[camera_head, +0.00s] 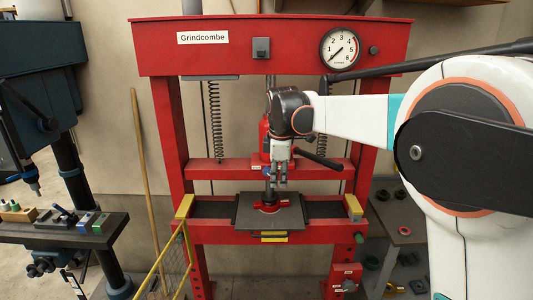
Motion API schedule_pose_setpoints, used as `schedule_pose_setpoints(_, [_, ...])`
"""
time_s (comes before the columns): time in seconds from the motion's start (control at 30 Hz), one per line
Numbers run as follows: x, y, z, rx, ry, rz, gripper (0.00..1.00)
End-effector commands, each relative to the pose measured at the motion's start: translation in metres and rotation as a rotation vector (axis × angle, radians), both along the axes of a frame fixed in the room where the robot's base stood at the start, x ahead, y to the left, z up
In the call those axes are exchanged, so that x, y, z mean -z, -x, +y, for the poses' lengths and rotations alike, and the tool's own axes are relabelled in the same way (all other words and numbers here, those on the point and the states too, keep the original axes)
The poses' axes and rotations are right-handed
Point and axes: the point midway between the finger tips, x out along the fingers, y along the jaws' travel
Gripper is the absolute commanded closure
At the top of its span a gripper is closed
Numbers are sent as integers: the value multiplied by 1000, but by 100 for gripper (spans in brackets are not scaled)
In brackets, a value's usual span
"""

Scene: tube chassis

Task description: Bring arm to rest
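My arm (350,115) is white with black joints and reaches in from the right of the head view, across the front of a red press. My gripper (278,185) points down in front of the press, above the dark plate (245,220) on the press bed. A small red and dark piece (270,207) is on the plate just below my gripper. The fingers are small in the view, and whether they are apart or closed on anything is not clear. I cannot tell whether the gripper touches the piece.
The red press frame (178,130) with a gauge (341,48) stands close around the gripper. A dark lever (320,160) sticks out beside it. A blue drill press (40,85) and a bench with small blocks (100,240) stand left. A low shelf (405,225) is right.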

Motion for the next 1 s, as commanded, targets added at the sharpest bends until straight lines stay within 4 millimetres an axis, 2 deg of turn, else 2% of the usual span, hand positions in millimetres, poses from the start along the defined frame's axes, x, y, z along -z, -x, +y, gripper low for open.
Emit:
schedule_pose_setpoints(0.23, [-24,64,-37,256,-75,-71,83])
schedule_pose_setpoints(0.5, [-31,143,-73,555,-183,-150,83])
schedule_pose_setpoints(0.77, [-15,220,-101,836,-304,-222,83])
schedule_pose_setpoints(1.0, [18,288,-121,1088,-431,-281,83])
